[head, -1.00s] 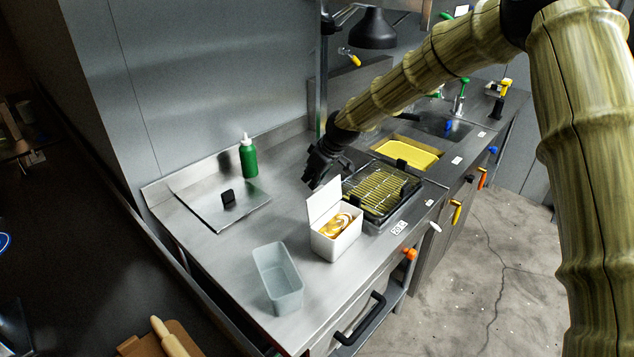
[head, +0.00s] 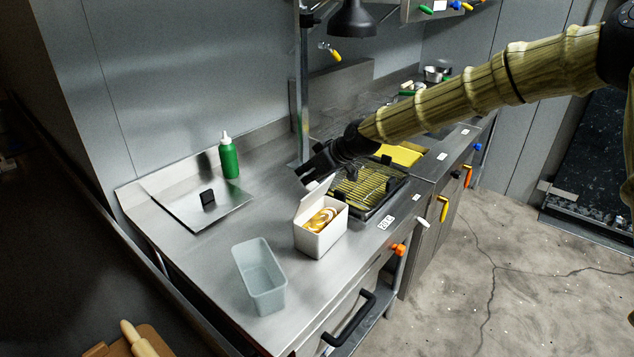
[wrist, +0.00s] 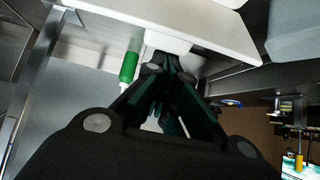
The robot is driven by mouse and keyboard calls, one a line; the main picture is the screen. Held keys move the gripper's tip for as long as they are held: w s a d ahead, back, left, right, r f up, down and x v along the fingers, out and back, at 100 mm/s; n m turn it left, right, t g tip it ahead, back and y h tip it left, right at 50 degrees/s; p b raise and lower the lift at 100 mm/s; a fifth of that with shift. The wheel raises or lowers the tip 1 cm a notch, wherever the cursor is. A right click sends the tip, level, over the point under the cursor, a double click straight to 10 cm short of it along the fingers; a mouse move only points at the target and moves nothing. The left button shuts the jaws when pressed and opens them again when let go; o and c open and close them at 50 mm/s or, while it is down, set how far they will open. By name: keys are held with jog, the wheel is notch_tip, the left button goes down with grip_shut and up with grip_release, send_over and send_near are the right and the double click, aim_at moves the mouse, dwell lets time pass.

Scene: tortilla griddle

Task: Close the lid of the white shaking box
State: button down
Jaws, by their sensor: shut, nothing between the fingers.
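The white shaking box (head: 318,242) stands on the steel counter in the head view, with golden-brown food inside. Its white lid (head: 311,202) is raised at the back edge and leans a little over the opening. My gripper (head: 305,176) is shut and empty, just behind the lid's upper edge; whether it touches the lid cannot be told. In the wrist view the shut fingertips (wrist: 170,62) are close to a white panel (wrist: 215,28), seemingly the lid, which hides the box's inside.
A grey open container (head: 262,280) stands in front of the box to the left. A wire rack tray (head: 364,190) is close on the right. A green bottle (head: 229,160) and a steel plate with a black handle (head: 207,199) are at the back left.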

jog(key=shift+s+d+f+t+y+b, duration=0.35)
jog(key=shift+d+y+b, duration=0.2)
jog(key=shift+b, duration=0.3)
jog(key=shift+d+r, duration=0.1)
jog(key=shift+r, duration=0.2)
